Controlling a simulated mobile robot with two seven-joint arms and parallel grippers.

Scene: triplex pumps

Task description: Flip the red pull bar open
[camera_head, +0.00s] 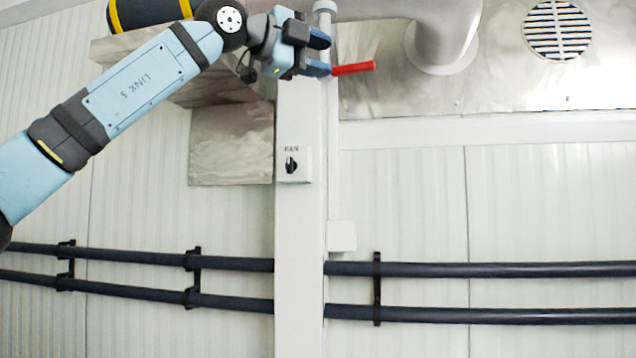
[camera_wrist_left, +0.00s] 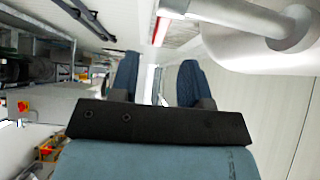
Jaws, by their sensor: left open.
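The red pull bar (camera_head: 353,68) sticks out to the right beside the white vertical pipe, near the top of the head view. It looks nearly level, with its far end slightly raised. My left gripper (camera_head: 326,55) is at the left end of the bar, its lower fingertip appearing close to or overlapping it. I cannot tell whether they touch. In the left wrist view the two blue fingers (camera_wrist_left: 158,83) stand apart with nothing between them. A red piece ahead of the fingers (camera_wrist_left: 161,31) may be the bar. My right gripper is not in view.
A white post (camera_head: 299,230) carries a fan switch (camera_head: 293,164) below my gripper. A large light-coloured pipe (camera_head: 441,45) and metal duct with a round vent (camera_head: 557,30) lie to the right. Dark pipes (camera_head: 480,270) run along the wall below.

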